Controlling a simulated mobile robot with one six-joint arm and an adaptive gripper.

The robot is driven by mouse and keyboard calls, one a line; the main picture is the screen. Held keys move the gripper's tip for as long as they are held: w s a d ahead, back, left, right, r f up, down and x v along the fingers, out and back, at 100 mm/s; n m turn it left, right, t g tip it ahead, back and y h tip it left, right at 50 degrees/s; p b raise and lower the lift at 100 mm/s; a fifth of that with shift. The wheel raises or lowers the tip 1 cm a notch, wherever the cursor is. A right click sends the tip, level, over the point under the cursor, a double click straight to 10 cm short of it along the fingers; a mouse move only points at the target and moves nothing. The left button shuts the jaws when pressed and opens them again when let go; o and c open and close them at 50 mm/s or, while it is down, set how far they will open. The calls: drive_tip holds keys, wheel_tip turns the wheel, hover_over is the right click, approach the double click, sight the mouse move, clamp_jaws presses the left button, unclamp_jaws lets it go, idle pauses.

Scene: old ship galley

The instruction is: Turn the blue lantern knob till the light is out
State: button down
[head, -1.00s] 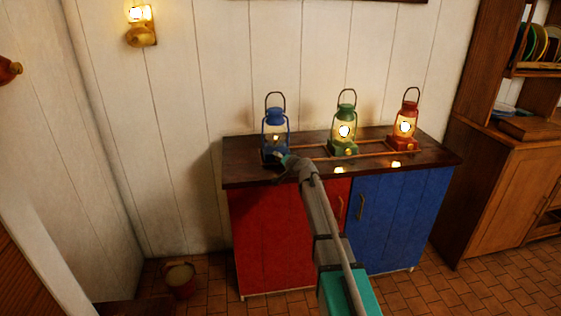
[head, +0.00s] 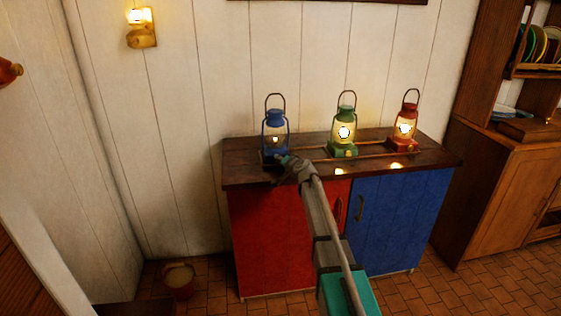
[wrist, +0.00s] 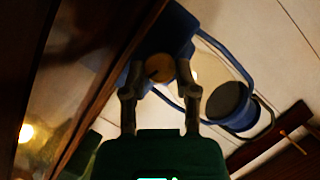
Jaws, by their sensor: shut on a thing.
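The blue lantern (head: 274,133) stands at the left end of the cabinet top. A small, dim glow shows in its glass, much weaker than in the other lanterns. My gripper (head: 281,161) is at the front of its base in the head view. In the wrist view the blue lantern (wrist: 232,105) lies across the upper right, and my gripper (wrist: 160,80) has its fingers on both sides of the round brass knob (wrist: 160,68), shut on it. In the head view my gripper hides the knob.
A lit green lantern (head: 344,130) and a lit red lantern (head: 404,127) stand to the right on the same dark cabinet top (head: 435,157). A thin wooden rail (head: 375,155) runs around the lanterns. A bucket (head: 179,281) stands on the floor at left.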

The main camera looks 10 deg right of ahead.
drive_tip(key=shift+n, duration=0.3)
drive_tip(key=n+p, duration=0.1)
drive_tip(key=n+h+p, duration=0.1)
drive_tip(key=shift+a+r+n+g+h, duration=0.15)
drive_tip(key=shift+n+g+h, duration=0.15)
drive_tip(key=shift+n+g, duration=0.1)
drive_tip(key=n+h, duration=0.2)
drive_tip(key=n, duration=0.1)
drive_tip(key=shift+a+h+p, duration=0.15)
drive_tip(key=shift+h+p, duration=0.15)
drive_tip(key=shift+p, duration=0.1)
drive_tip(key=n+h, duration=0.2)
drive_tip(key=n, duration=0.1)
drive_tip(key=n+b, duration=0.1)
drive_tip(key=shift+a+f+h, duration=0.2)
drive_tip(key=shift+a+h, duration=0.05)
drive_tip(key=shift+h, duration=0.15)
drive_tip(key=shift+n+t+h+b, duration=0.4)
drive_tip(key=shift+n+h+b, duration=0.55)
drive_tip(key=shift+n, duration=0.75)
drive_tip(key=shift+c, duration=1.9)
unclamp_jaws()
